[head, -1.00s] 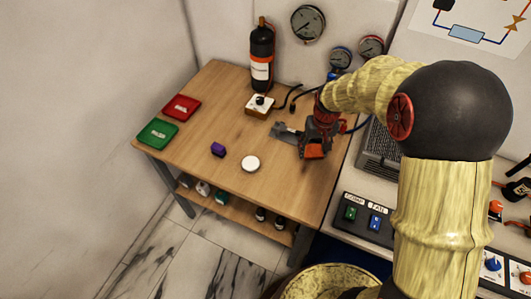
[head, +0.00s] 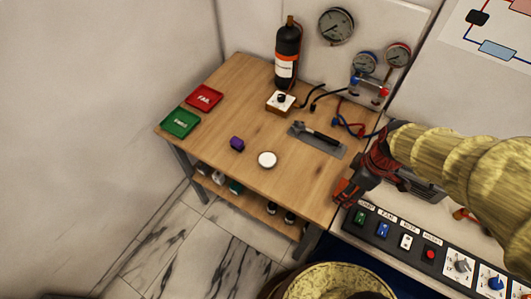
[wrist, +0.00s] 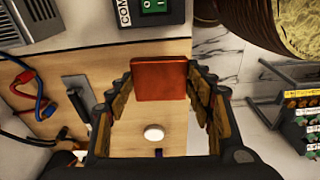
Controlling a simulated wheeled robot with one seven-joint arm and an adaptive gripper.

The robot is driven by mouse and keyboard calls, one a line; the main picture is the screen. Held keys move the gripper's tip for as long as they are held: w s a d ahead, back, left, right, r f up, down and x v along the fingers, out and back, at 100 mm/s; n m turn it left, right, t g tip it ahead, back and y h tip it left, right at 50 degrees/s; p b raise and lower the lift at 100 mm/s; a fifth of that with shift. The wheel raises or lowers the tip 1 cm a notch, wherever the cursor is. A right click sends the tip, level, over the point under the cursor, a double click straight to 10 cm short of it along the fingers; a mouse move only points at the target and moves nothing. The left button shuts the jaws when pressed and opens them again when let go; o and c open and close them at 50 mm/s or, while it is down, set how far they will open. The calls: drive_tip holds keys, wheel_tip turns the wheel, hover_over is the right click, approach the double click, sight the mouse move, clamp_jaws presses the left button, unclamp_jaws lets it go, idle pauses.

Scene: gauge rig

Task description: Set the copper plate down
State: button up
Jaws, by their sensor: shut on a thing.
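The copper plate (wrist: 160,80) shows in the wrist view as a flat reddish-orange block between the fingertips of my gripper (wrist: 162,88). My gripper is shut on it. In the head view my gripper (head: 350,188) is at the right edge of the wooden table, beside the switch panel. The plate is mostly lost against the red and orange gripper there, and its height above the surface is hard to tell.
The wooden table (head: 215,130) holds a white disc (head: 267,160), a purple block (head: 237,144), a grey mat with a tool (head: 320,141), green (head: 180,123) and red (head: 204,97) trays, and a black bottle (head: 287,55). A switch panel (head: 383,230) stands right of it.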

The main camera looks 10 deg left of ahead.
drive_tip(key=shift+s+r+n, duration=0.15)
drive_tip(key=shift+s+n, duration=0.15)
drive_tip(key=w+a+f+b, duration=0.2)
drive_tip(key=w+a+f, duration=0.25)
drive_tip(key=w, duration=0.25)
drive_tip(key=b, duration=0.1)
hover_over(312, 178)
drive_tip(key=f, duration=0.4)
drive_tip(key=shift+s+d+f, duration=0.35)
drive_tip(key=shift+s, duration=0.05)
drive_tip(key=shift+w+a+f+b, duration=0.1)
drive_tip(key=shift+w+f+b, duration=0.05)
drive_tip(key=shift+f+b, duration=0.15)
drive_tip(key=shift+w+a+f+b, duration=0.15)
drive_tip(key=shift+f+b, duration=0.45)
drive_tip(key=shift+f, duration=1.05)
drive_tip(key=shift+f, duration=0.2)
drive_tip(key=o, duration=1.4)
drive_tip(key=shift+o, duration=0.7)
